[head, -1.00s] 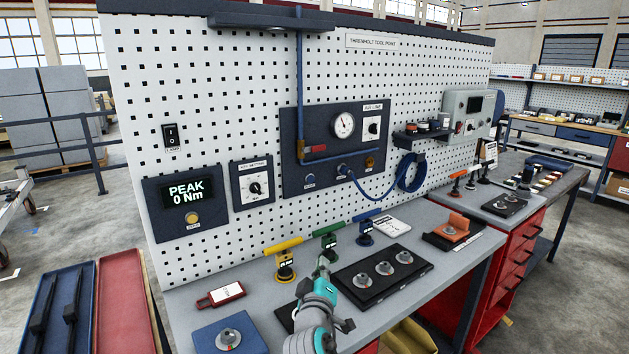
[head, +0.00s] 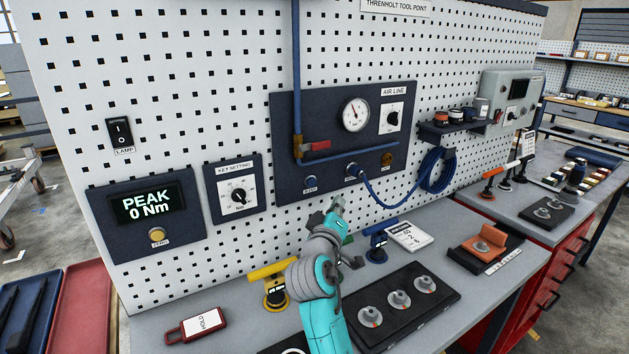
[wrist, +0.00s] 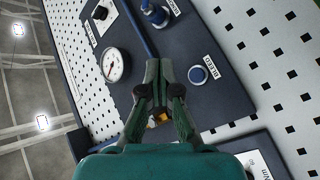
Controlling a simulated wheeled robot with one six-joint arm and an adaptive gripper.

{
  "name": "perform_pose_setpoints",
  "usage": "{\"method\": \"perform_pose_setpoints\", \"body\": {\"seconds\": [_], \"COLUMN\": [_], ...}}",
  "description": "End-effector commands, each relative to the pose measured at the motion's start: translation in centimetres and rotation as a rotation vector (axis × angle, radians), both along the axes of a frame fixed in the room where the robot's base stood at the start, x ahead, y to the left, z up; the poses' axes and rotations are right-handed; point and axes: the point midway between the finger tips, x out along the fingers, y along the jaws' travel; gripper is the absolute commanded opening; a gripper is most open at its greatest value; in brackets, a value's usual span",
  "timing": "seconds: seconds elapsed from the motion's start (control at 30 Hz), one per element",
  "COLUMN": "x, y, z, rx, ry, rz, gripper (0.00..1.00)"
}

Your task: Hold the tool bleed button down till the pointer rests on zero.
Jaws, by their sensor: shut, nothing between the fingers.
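The bleed button (head: 311,183) is a blue round button low on the dark air line panel (head: 285,120). In the wrist view the blue button (wrist: 198,74) stands beside its BLEED label, to the right of my fingertips. The white round gauge (head: 356,115) is on the same panel, and its dark pointer leans to the upper left in the head view. The gauge (wrist: 114,65) also shows in the wrist view, left of the fingers; its reading is too small to tell. My gripper (head: 338,203) is shut and empty in front of the panel's lower part, apart from the button.
A red-handled valve (head: 316,146) sits above the button. A blue hose (head: 390,203) loops from a fitting to the right. On the bench are a yellow-handled tool (head: 275,285), a blue-handled tool (head: 376,245) and a black tray (head: 430,302) of knobs.

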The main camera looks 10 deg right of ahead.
Motion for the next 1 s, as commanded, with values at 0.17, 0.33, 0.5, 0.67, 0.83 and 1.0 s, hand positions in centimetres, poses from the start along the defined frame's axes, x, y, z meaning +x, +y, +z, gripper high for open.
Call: {"method": "perform_pose_setpoints", "body": {"seconds": [0.17, 0.33, 0.5, 0.67, 0.83, 1.0], "x": [0.0, 0.7, 2.4, 4.4, 6.3, 7.7], "y": [0.0, 0.2, 0.8, 1.4, 2.0, 2.5], "z": [0.0, 0.0, 0.0, 0.1, 0.1, 0.1], "rx": [0.000, 0.000, 0.000, 0.000, 0.000, 0.001], "ry": [0.000, 0.001, 0.000, 0.000, 0.000, 0.000], "rz": [0.000, 0.001, 0.000, 0.000, 0.000, 0.000], "gripper": [0.00, 0.00, 0.00, 0.00, 0.00, 0.00]}}
